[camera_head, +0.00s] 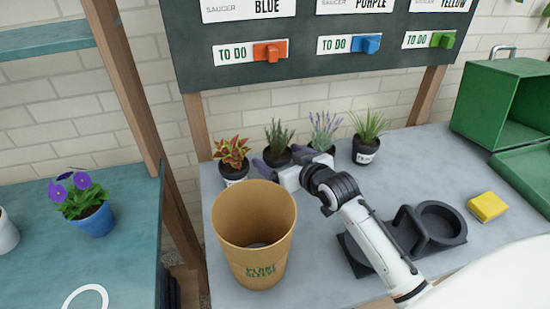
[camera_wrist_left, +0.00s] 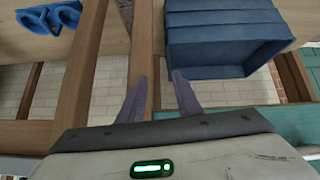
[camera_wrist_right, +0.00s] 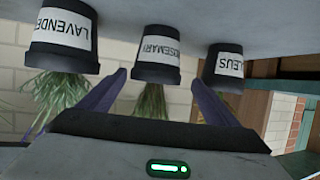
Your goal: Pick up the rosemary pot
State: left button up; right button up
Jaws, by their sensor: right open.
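The rosemary pot (camera_head: 277,155), a small black pot with spiky green leaves, stands in the back row on the grey table. In the right wrist view, which is upside down, its label reads ROSEMARY (camera_wrist_right: 157,48). My right gripper (camera_head: 283,161) is open in front of it. In that wrist view the fingers (camera_wrist_right: 158,82) lie one to each side of the pot, with no clear contact. My left gripper (camera_wrist_left: 160,92) is open and empty, away from the pots; it is out of the head view.
The coleus pot (camera_head: 233,166) and lavender pot (camera_head: 322,146) stand close on either side. A grass pot (camera_head: 365,150) is farther right. A tall tan plant sleeve (camera_head: 254,250) stands in front. A black tray (camera_head: 355,256), yellow sponge (camera_head: 487,206) and green crate (camera_head: 480,105) are to the right.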

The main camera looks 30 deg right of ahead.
aim_at(271, 149)
jog(key=shift+d+x, duration=0.15)
jog(key=shift+x, duration=1.5)
jog(key=shift+d+x, duration=0.15)
jog(key=shift+x, duration=1.45)
jog(key=c, duration=1.3)
jog(key=shift+r, duration=0.15)
jog(key=shift+c, duration=0.5)
